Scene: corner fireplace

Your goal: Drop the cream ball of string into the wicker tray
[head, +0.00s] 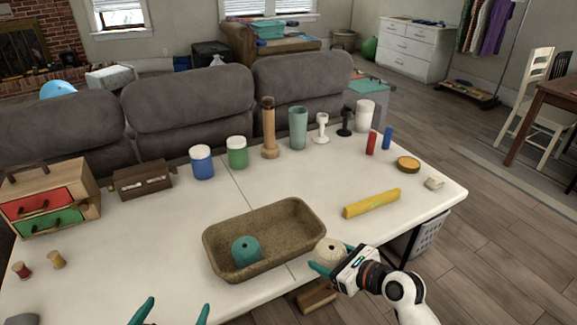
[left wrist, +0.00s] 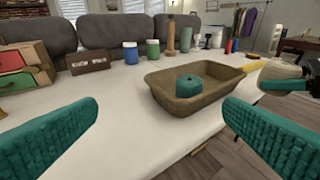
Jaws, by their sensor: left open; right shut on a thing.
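The cream ball of string (head: 330,251) is in my right gripper (head: 334,262), just off the right front corner of the wicker tray. It also shows at the right of the left wrist view (left wrist: 279,72), partly hidden by the gripper. The wicker tray (head: 285,262) sits on the white table, with a teal ball of string (head: 246,251) inside its left part. The teal ball also shows in the left wrist view (left wrist: 188,84). My left gripper (head: 172,312) is open and empty at the front edge of the head view, left of the tray.
A yellow roll (head: 371,203) lies right of the tray. Blue and green jars (head: 202,162), a wooden bottle and cups line the back. A small drawer chest (head: 45,200) and spools (head: 56,260) stand at left. The table between chest and tray is clear.

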